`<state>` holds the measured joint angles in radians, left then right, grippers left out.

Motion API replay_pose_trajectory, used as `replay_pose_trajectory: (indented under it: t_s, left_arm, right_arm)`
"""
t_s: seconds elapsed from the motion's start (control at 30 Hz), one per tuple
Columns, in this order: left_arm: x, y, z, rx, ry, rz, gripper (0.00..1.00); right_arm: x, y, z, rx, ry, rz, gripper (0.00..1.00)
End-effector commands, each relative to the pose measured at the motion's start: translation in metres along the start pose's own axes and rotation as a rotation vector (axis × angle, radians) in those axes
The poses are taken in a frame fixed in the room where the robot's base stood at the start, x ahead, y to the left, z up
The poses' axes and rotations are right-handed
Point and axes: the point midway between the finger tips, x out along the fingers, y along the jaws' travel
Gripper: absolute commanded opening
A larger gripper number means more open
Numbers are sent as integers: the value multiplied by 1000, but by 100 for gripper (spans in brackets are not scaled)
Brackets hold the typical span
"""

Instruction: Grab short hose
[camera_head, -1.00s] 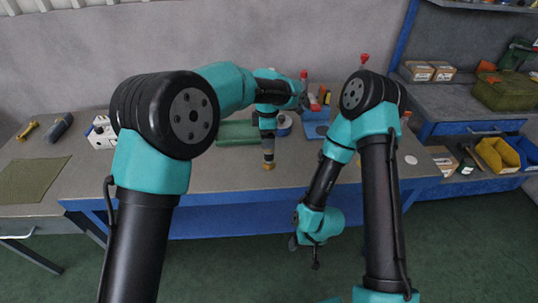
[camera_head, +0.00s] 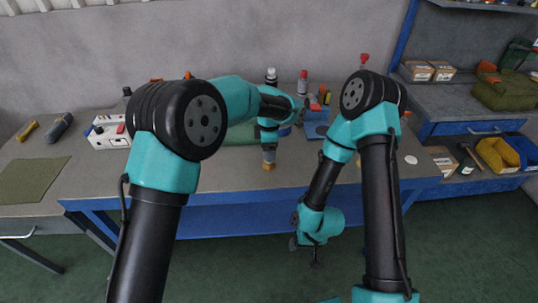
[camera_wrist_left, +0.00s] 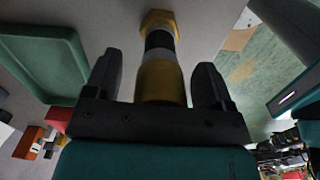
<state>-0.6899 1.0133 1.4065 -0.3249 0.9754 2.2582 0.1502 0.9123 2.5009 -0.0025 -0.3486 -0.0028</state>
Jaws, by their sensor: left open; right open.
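The short hose (camera_wrist_left: 160,42) shows in the left wrist view as a dark piece with a brass hex end and a wider yellow-brass part. In the head view its brass end (camera_head: 269,166) shows near the table's front, below my left wrist. My left gripper (camera_wrist_left: 158,72) is open, with one finger on each side of the hose. I cannot tell whether either finger touches it. In the head view my left arm hides the left fingers. My right gripper (camera_head: 306,254) is open and empty, hanging in front of the table edge.
A green tray (camera_wrist_left: 75,62) lies beside the hose in the left wrist view. On the worktable (camera_head: 225,182) are a white box (camera_head: 108,132), a green mat (camera_head: 32,180) and a blue holder (camera_head: 316,130). Bottles stand at the back. Yellow and blue bins (camera_head: 497,155) are at the right.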

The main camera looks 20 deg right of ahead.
Motion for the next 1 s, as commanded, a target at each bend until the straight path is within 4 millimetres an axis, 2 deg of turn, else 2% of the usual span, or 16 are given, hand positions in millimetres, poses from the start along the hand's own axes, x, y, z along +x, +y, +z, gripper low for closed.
replay_pose_trajectory:
  t_s: [0.13, 0.77, 1.0]
  left_arm:
    - [0, 0, 0, 0, 0, 0, 76]
    - [0, 0, 0, 0, 0, 0, 16]
    - [-1, 0, 0, 0, 0, 1, 16]
  right_arm:
    - [0, 0, 0, 0, 0, 0, 64]
    - [0, 0, 0, 0, 0, 0, 64]
    - [0, 0, 0, 0, 0, 0, 64]
